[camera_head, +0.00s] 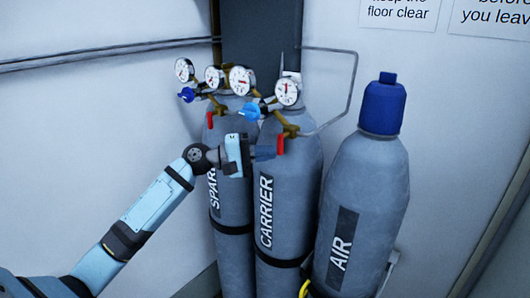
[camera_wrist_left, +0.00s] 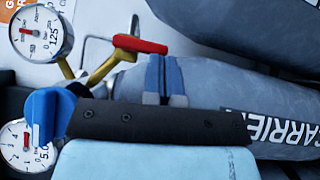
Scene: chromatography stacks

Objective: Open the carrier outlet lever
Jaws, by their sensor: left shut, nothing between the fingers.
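The carrier cylinder (camera_head: 290,195) stands upright, grey, with a black CARRIER label. Its red outlet lever (camera_head: 280,145) hangs down from the brass outlet fitting below the front gauge. My left gripper (camera_head: 265,152) is shut and empty, its fingertips close to the left of the lever in the head view. In the left wrist view the red lever (camera_wrist_left: 140,45) lies just beyond the fingertips (camera_wrist_left: 165,60), pointing along the cylinder. Whether they touch I cannot tell. My right gripper is not in view.
The SPARE cylinder (camera_head: 233,255) stands to the left with its own red lever (camera_head: 210,120). A blue regulator knob (camera_head: 250,111) and gauges (camera_head: 288,92) sit above my gripper. The capped AIR cylinder (camera_head: 362,200) stands at right. A thin bent pipe (camera_head: 350,85) runs behind.

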